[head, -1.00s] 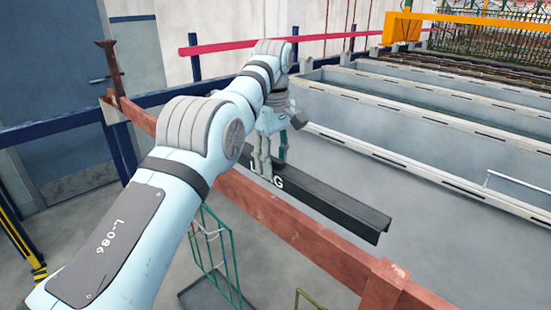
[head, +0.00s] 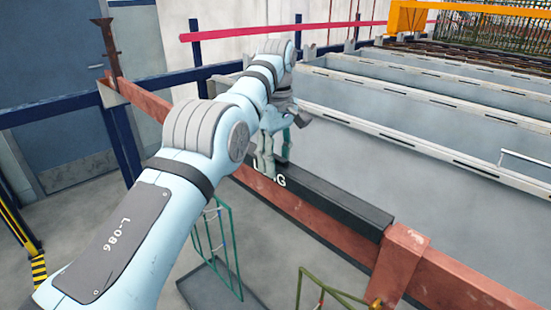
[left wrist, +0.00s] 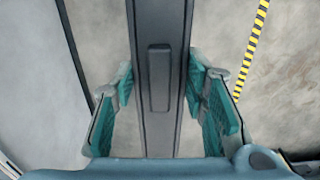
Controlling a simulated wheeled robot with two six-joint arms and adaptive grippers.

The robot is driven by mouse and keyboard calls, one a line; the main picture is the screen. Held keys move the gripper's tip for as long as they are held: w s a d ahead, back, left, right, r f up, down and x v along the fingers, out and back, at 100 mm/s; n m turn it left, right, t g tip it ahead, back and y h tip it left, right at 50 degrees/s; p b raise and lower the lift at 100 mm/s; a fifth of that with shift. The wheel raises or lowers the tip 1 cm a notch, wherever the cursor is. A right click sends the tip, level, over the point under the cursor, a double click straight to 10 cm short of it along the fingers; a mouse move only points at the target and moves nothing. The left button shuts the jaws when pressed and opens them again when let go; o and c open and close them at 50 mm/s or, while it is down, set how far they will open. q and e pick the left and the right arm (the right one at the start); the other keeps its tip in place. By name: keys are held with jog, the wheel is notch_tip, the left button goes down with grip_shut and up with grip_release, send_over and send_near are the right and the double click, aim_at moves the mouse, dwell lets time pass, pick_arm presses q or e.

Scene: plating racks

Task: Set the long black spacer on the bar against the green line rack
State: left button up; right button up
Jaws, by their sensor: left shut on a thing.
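The long black spacer (head: 335,198) lies lengthwise along the rusty red bar (head: 440,278) in the head view, covering its top edge. I cannot tell whether its full weight rests there. Its right end is close to the bracket on the bar. My left gripper (head: 274,155) is shut on the spacer near its far end. In the left wrist view, teal finger pads (left wrist: 160,82) flank the spacer (left wrist: 160,130) and its raised middle block. The green rack (head: 228,250) hangs below the bar, partly hidden by my left arm. My right gripper is out of view.
An olive-coloured rack (head: 322,290) shows at the bottom, near the bracket (head: 402,255). Grey tanks (head: 430,165) lie beyond the bar. A blue rail (head: 55,115) and a yellow-black striped post (head: 38,268) stand left.

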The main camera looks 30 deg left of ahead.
pick_arm(q)
jog(key=shift+f, duration=0.25)
jog(key=shift+s+r, duration=0.1)
jog(key=shift+r, duration=0.05)
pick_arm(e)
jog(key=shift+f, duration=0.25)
pick_arm(q)
jog(key=o, duration=1.4)
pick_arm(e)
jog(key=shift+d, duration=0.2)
